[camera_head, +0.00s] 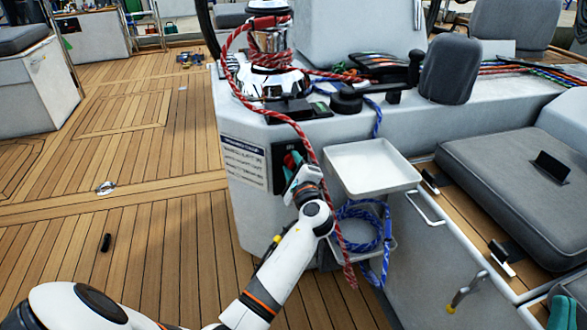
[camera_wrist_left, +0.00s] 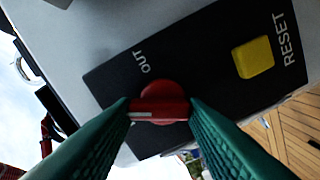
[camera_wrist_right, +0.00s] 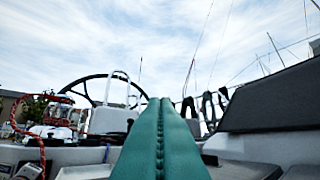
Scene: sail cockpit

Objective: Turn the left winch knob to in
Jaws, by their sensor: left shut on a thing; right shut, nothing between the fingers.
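The left winch knob (camera_wrist_left: 160,103) is red, with a raised bar and a white mark toward the left end of the bar in the left wrist view. It sits on a black panel (camera_wrist_left: 205,80) with the label OUT up and left of it. I see no IN label. My left gripper (camera_wrist_left: 160,109) is shut on the knob, one green finger at each end of the bar. In the head view the left gripper (camera_head: 293,163) is at the dark panel on the cockpit console, covering the knob. My right gripper (camera_wrist_right: 160,102) is shut and empty, raised with sky behind it.
A yellow button (camera_wrist_left: 253,57) labelled RESET is on the same panel. A red rope (camera_head: 300,130) hangs from the chrome winch (camera_head: 270,60) past the left gripper. A white tray (camera_head: 372,168) and coiled blue rope (camera_head: 358,225) are just right of it. Open deck lies left.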

